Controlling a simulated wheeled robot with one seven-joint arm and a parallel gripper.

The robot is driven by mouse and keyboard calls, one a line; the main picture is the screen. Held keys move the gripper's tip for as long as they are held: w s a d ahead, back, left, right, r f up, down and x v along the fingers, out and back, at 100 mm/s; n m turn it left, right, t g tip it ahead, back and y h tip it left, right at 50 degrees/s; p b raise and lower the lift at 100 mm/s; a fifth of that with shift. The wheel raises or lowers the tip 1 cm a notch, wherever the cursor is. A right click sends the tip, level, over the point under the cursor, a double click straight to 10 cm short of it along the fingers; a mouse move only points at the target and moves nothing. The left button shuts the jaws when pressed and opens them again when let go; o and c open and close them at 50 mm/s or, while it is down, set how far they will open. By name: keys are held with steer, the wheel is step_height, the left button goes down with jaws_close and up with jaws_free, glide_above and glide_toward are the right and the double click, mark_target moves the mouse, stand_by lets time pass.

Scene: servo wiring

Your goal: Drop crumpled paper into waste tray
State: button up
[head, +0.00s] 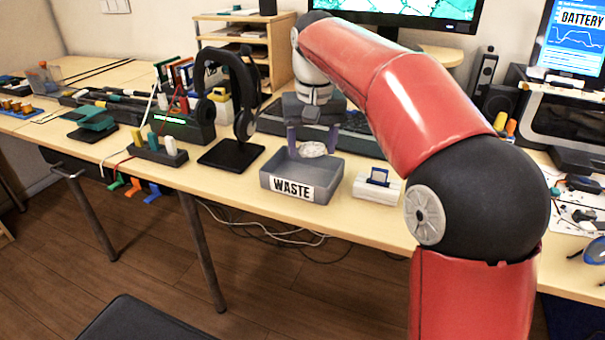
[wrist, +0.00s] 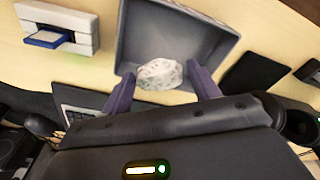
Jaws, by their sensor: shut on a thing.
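The crumpled paper (head: 312,149) is a whitish ball. My gripper (head: 313,142) is shut on it, with a purple finger on each side, at the back part of the waste tray. In the wrist view the crumpled paper (wrist: 160,74) sits between the two fingers of my gripper (wrist: 162,82), in front of the tray's inside. The waste tray (head: 294,188) is a grey open box with a white WASTE label on its front; it also shows in the wrist view (wrist: 178,28). I cannot tell how high the paper is above the tray floor.
A black headphone stand (head: 232,155) with headphones is left of the tray. A white holder with a blue card (head: 377,187) is right of it. A keyboard (head: 360,138) lies behind. The table's front edge is just before the tray.

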steer(key=shift+f, duration=1.2)
steer(key=o, duration=1)
steer(key=shift+r, duration=0.1)
steer(key=r, duration=0.5)
steer(key=s+r, duration=0.1)
steer(key=r, duration=0.1)
steer(key=shift+r, duration=0.3)
steer(key=shift+d, duration=0.1)
